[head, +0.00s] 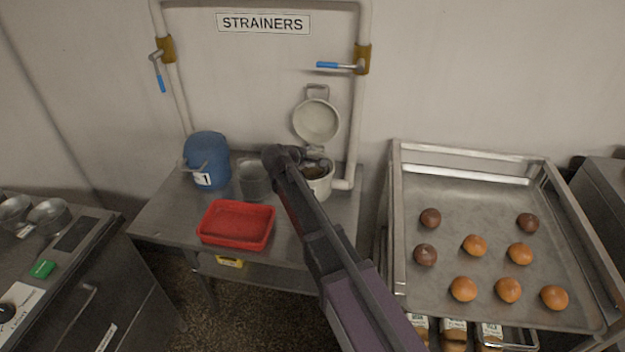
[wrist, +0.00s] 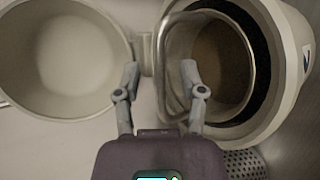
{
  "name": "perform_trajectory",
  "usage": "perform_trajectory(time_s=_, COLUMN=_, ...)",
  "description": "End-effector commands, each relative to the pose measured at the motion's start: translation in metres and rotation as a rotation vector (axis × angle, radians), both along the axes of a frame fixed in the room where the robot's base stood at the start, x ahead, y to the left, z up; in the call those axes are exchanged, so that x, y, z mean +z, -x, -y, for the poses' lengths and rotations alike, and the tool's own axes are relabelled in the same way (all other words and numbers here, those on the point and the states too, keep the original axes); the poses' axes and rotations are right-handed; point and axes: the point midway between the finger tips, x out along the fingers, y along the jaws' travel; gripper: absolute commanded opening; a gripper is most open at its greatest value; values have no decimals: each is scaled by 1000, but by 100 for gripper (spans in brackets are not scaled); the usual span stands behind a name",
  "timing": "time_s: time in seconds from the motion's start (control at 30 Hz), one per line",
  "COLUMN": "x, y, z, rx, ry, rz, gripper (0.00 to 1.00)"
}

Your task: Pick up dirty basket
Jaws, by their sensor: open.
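The dirty basket sits inside the open white strainer housing (head: 318,186), its inside brownish in the wrist view (wrist: 218,58). Its metal handle loop (wrist: 165,75) stands at the basket's left side in that view. The housing's round lid (head: 316,120) is swung up and open; it also shows in the wrist view (wrist: 62,55). My gripper (head: 318,164) is open above the housing. In the wrist view my gripper (wrist: 160,75) has one fingertip on each side of the handle loop's left bar; whether they touch it I cannot tell. My arm hides part of the housing in the head view.
A blue bucket labelled 1 (head: 207,150), a clear or metal container (head: 254,181) and a red tray (head: 236,225) stand on the metal table (head: 160,213). Pipes with blue-handled valves (head: 340,66) frame the table. A large tray of buns (head: 460,200) is on the right.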

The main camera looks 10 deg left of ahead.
Motion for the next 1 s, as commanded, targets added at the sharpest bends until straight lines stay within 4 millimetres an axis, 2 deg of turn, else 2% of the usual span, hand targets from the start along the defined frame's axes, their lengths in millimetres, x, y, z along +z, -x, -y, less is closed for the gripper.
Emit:
perform_trajectory(time_s=0.17, x=0, y=0, z=0, rx=0, ry=0, rz=0, gripper=53)
perform_trajectory(time_s=0.33, x=0, y=0, z=0, rx=0, ry=0, rz=0, gripper=5)
perform_trajectory(time_s=0.37, x=0, y=0, z=0, rx=0, ry=0, rz=0, gripper=0)
perform_trajectory(time_s=1.0, x=5, y=1, z=-1, rx=1, ry=0, rz=0, gripper=0)
